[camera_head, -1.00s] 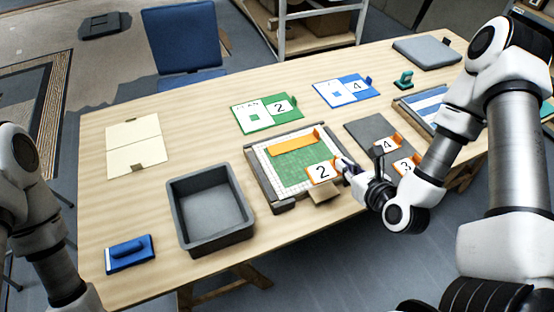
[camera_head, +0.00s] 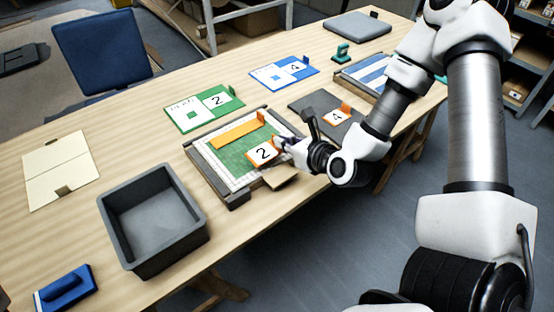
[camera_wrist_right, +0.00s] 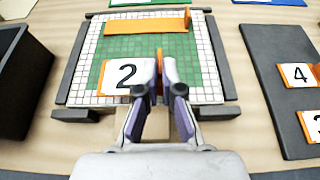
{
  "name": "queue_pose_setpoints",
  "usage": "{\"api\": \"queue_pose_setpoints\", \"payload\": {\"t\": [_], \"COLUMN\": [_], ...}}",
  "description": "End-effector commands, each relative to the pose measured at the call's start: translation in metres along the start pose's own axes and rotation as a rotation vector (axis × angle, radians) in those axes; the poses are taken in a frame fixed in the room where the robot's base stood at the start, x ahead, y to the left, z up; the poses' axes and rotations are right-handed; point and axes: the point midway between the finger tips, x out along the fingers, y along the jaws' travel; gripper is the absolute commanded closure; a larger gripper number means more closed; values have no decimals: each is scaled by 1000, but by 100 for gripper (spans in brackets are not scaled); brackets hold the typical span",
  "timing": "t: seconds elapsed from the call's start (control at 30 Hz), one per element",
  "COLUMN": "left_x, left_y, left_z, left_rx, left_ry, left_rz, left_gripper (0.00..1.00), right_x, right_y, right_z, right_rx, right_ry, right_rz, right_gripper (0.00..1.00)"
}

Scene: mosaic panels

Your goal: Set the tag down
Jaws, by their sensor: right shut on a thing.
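An orange-backed white tag marked 2 (camera_head: 262,153) is at the front right of a mosaic panel (camera_head: 232,165) with green and white tiles in a dark frame. My right gripper (camera_head: 283,144) is shut on the tag's right end. In the right wrist view the tag (camera_wrist_right: 122,76) lies left of the shut fingers (camera_wrist_right: 165,72), over the front tile rows. I cannot tell whether the tag touches the panel. My left gripper is out of view.
An orange strip (camera_head: 238,131) crosses the panel's back. A dark grey board (camera_head: 312,103) with a tag marked 4 (camera_head: 337,117) stands to the right. A deep grey bin (camera_head: 112,222) stands left. Green (camera_head: 190,115) and blue (camera_head: 268,76) cards lie behind.

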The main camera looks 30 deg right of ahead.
Motion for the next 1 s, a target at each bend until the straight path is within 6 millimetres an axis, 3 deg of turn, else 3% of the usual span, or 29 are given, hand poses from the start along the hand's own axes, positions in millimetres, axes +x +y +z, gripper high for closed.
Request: {"api": "queue_pose_setpoints", "payload": {"t": [0.03,0.23,0.3,0.4,0.63,1.0], "left_x": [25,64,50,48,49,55], "left_y": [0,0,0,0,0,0], "left_z": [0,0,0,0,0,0], "left_rx": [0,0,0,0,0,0], "left_ry": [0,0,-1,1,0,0], "left_rz": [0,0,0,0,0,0], "left_gripper": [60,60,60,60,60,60], "right_x": [9,17,25,36,50,53], "right_y": [-2,-4,-8,-10,-11,-10], "right_z": [-8,-2,11,12,-18,-24], "right_rx": [1,6,0,3,5,6], "right_ry": [-8,-9,-2,1,3,-1], "right_rz": [-1,6,4,5,6,6], "right_gripper": [100,100,100,100,100,100]}}
